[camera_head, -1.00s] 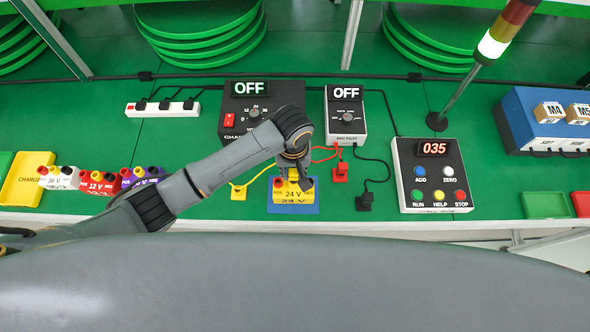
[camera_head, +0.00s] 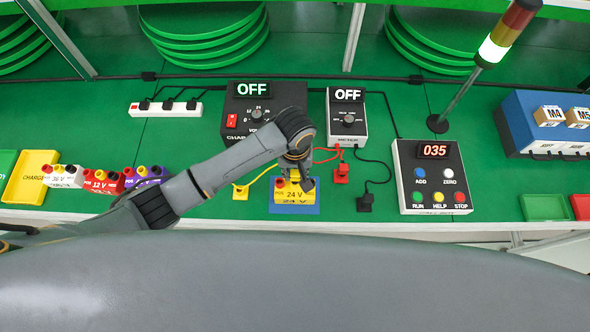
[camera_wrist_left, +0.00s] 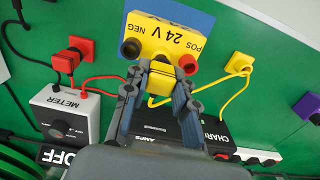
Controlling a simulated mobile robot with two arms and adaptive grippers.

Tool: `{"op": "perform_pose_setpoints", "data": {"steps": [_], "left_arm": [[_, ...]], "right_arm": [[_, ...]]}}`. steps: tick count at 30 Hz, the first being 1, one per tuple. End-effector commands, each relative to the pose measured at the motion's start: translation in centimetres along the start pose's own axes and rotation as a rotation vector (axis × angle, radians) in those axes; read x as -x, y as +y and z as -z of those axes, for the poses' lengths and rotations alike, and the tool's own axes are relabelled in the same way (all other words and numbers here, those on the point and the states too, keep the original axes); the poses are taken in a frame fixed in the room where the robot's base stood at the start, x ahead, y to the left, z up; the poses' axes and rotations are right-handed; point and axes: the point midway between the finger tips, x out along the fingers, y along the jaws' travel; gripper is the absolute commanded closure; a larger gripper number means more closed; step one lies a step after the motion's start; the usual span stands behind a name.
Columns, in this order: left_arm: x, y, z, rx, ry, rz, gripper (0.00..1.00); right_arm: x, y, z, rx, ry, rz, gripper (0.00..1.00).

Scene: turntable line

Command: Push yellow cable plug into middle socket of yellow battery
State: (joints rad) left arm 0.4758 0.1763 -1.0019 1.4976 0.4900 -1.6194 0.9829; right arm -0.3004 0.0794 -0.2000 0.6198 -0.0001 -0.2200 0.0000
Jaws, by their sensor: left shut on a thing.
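The yellow battery (camera_head: 294,196), marked 24 V, sits on a blue mat (camera_head: 313,209) at the table's front. In the left wrist view the battery (camera_wrist_left: 160,38) has a red POS terminal and a dark NEG terminal at its near edge. My left gripper (camera_head: 296,181) is over the battery's back edge. In the left wrist view the gripper (camera_wrist_left: 159,82) is shut on a yellow cable plug (camera_wrist_left: 160,69), between the two terminals. The middle socket is hidden; I cannot tell how deep the plug sits. A second yellow plug (camera_wrist_left: 239,63) stands left of the battery (camera_head: 239,192). My right gripper is not in view.
The charger (camera_head: 240,121) and meter (camera_head: 347,125) stand behind, both reading OFF. A red plug (camera_head: 341,174) and a black plug (camera_head: 365,202) are right of the battery. Several other batteries (camera_head: 101,184) stand at left. A call box (camera_head: 432,178) stands at right.

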Motion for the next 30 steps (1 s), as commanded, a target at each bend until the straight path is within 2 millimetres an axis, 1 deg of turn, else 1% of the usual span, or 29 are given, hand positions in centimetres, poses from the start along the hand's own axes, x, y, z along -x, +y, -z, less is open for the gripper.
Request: {"op": "perform_pose_setpoints", "data": {"steps": [11, 22, 30], "left_arm": [[-0.01, 0.00, 0.01, 0.000, 0.000, 0.000, 0.99], [-0.06, -0.08, -0.08, -0.001, -0.001, 0.001, 0.99], [-0.20, -0.08, -0.05, -0.001, 0.000, 0.000, 0.99]], "right_arm": [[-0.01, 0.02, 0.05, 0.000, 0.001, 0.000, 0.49], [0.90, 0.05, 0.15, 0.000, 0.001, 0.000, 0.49], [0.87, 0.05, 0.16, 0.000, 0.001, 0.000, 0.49]]}}
